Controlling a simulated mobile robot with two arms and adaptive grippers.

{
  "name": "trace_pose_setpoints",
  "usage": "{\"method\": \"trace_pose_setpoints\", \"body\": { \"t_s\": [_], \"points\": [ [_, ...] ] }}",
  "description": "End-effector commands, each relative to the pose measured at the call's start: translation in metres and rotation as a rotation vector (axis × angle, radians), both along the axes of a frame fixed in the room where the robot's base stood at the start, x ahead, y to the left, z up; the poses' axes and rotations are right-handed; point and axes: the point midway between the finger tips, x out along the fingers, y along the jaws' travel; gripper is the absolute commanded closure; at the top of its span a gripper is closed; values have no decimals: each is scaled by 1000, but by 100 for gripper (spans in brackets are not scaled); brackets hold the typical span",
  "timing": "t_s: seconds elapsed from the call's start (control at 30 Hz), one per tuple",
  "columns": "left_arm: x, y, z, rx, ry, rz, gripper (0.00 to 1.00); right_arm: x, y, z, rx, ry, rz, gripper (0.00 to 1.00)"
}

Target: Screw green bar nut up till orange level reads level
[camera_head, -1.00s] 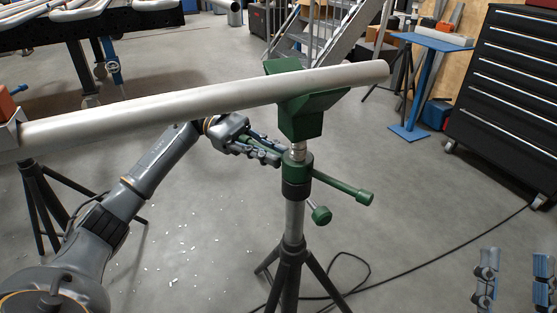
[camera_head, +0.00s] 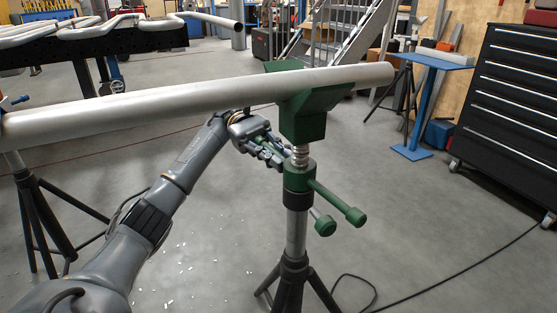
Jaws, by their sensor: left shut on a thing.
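The green bar nut (camera_head: 299,178) sits on the grey post of the tripod stand, under the green V-head (camera_head: 303,119). A short length of silver thread (camera_head: 301,155) shows between them. One green bar (camera_head: 338,202) of the nut points to the lower right. My left gripper (camera_head: 272,155) is at the nut's left side, shut on the bar there, which its fingers mostly hide. A grey pipe (camera_head: 200,100) lies in the V-head and runs out at the left edge. The orange level cannot be made out clearly. My right gripper is out of view.
A second green knob (camera_head: 325,226) on a silver rod sticks out near the bar. Another black tripod (camera_head: 45,220) stands under the pipe's left part. A black drawer cabinet (camera_head: 515,95) and a blue stand (camera_head: 420,110) are at the right. Floor around is mostly clear.

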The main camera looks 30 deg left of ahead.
Motion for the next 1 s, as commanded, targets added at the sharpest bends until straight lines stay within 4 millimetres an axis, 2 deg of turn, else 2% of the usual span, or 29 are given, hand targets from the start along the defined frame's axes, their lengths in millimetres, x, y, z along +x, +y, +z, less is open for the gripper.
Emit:
{"method": "trace_pose_setpoints", "body": {
  "t_s": [0.47,0.5,0.6,0.87,1.0],
  "points": [
    [1,0,2,-4,0,-4,100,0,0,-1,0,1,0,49],
    [1,0,2,-4,0,-3,81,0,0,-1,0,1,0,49],
    [1,0,1,-3,-1,-4,64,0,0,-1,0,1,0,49],
    [1,0,1,-1,0,-5,64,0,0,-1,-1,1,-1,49],
    [1,0,10,-2,-4,-6,64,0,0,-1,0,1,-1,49]
  ]
}}
